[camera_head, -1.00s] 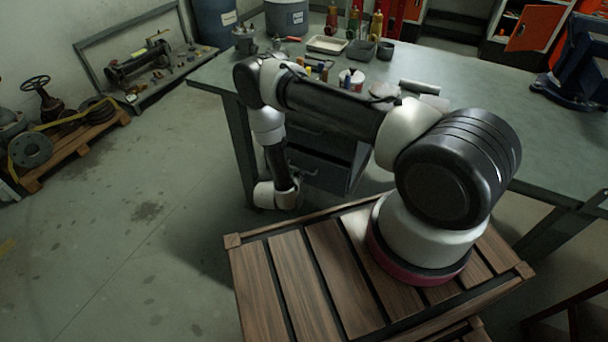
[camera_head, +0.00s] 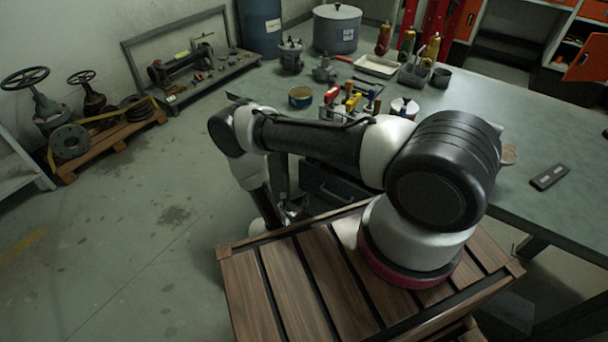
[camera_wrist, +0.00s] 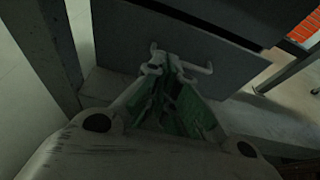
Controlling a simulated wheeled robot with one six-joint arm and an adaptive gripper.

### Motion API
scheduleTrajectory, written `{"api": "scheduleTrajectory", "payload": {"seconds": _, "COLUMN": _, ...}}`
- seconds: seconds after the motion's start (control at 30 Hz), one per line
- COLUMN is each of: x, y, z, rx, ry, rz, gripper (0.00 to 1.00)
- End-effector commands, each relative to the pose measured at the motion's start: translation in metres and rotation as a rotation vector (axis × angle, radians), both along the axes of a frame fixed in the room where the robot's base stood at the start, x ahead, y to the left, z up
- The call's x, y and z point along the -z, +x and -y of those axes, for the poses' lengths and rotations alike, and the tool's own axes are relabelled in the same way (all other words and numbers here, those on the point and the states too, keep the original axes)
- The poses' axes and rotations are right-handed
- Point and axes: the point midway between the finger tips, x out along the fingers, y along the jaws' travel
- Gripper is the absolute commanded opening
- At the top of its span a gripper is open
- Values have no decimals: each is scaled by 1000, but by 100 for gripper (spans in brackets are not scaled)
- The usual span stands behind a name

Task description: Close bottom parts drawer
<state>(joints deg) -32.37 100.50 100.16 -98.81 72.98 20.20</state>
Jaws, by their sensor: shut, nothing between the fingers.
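In the wrist view a grey drawer front (camera_wrist: 118,38) with a bar handle (camera_wrist: 195,67) lies just beyond my gripper (camera_wrist: 165,64). The fingertips are shut and empty, close to the handle; whether they touch it I cannot tell. Another panel edge shows above this drawer front. In the head view a dark drawer front with a handle (camera_head: 335,188) shows under the bench, partly hidden by my arm and the slatted wooden top. How far the bottom drawer stands out is not clear. My gripper is mostly hidden there.
A bench leg (camera_wrist: 50,45) stands left of the drawer.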

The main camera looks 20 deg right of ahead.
Motion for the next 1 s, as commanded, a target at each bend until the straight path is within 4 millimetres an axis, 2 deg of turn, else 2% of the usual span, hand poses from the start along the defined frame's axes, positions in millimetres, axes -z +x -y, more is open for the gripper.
{"api": "scheduleTrajectory", "payload": {"seconds": 0.1, "x": -5, "y": 1, "z": 7, "rx": 25, "ry": -12, "rz": 30, "gripper": 0}}
{"api": "scheduleTrajectory", "payload": {"seconds": 0.27, "x": -1, "y": 9, "z": 19, "rx": 29, "ry": -10, "rz": 36, "gripper": 0}}
{"api": "scheduleTrajectory", "payload": {"seconds": 0.7, "x": 24, "y": 57, "z": 91, "rx": 29, "ry": -9, "rz": 37, "gripper": 0}}
{"api": "scheduleTrajectory", "payload": {"seconds": 0.8, "x": 24, "y": 65, "z": 103, "rx": 28, "ry": -9, "rz": 36, "gripper": 0}}
{"api": "scheduleTrajectory", "payload": {"seconds": 1.0, "x": 24, "y": 74, "z": 116, "rx": 23, "ry": -9, "rz": 35, "gripper": 0}}
